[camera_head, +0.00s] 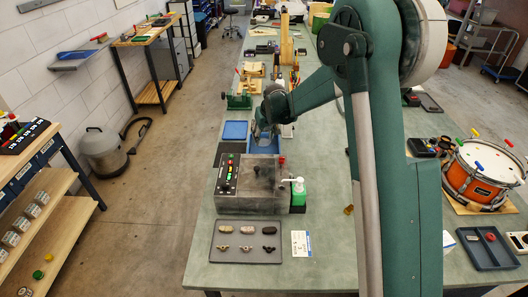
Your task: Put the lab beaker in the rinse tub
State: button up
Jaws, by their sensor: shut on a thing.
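My gripper (264,128) points down at the end of my arm, beyond the dark machine. It is shut on the lab beaker, which is small and mostly hidden by the jaws at this distance. The blue rinse tub (263,147) is just below and around the gripper in the picture, behind the dark machine. Its near part is hidden by the machine. I cannot tell whether the beaker is above the tub or inside its walls.
A dark control box (262,178) with coloured buttons stands in front of the tub. A drum (478,178) stands right.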

aim_at(267, 140)
jog(key=shift+f, duration=2.1)
jog(key=shift+f, duration=0.1)
jog(key=shift+f, duration=1.75)
jog(key=shift+f+b, duration=0.2)
jog(key=shift+b, duration=0.2)
jog(key=o, duration=0.6)
jog(key=shift+r, duration=0.2)
jog(key=shift+p+v, duration=0.55)
jog(key=shift+v, duration=5.45)
